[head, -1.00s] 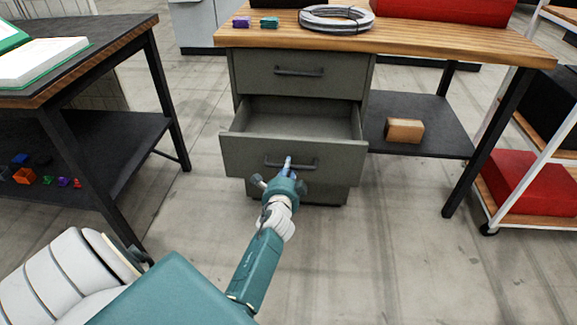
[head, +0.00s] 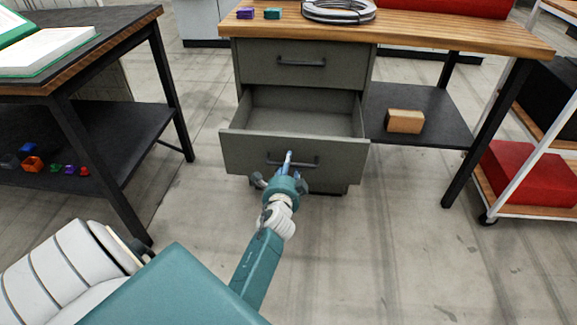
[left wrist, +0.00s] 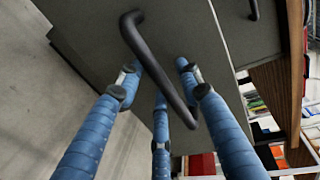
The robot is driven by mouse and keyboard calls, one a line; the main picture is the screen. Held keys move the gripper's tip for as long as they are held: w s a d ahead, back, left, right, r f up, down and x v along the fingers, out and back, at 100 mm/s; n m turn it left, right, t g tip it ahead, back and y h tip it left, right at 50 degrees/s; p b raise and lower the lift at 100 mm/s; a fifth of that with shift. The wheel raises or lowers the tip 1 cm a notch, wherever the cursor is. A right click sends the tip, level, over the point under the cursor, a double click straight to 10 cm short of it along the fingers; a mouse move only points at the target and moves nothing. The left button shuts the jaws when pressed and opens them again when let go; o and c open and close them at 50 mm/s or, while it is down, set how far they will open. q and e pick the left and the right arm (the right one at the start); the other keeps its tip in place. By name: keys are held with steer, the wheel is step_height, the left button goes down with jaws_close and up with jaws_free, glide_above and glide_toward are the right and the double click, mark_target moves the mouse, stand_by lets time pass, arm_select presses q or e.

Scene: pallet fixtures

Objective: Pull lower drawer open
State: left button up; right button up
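The lower drawer (head: 240,153) of the grey cabinet is pulled well out, and its empty inside shows. Its dark bar handle (head: 310,163) runs across the drawer front. My left gripper (head: 286,168) is at this handle. In the left wrist view, my blue fingers (left wrist: 160,75) are closed in around the handle (left wrist: 140,42), with the bar passing between them. The exact finger contact is hard to see. The upper drawer (head: 262,62) is closed. My right gripper is not in view.
The wooden tabletop (head: 440,38) extends over the cabinet. A dark shelf (head: 440,125) with a brown box (head: 405,121) is to its right. A black table (head: 110,60) stands at left and a white-framed cart (head: 540,150) at right. The floor in front is clear.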

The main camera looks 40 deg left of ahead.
arm_select(q)
steer(key=v, duration=0.7)
steer(key=shift+s, duration=0.25)
steer(key=shift+d, duration=0.1)
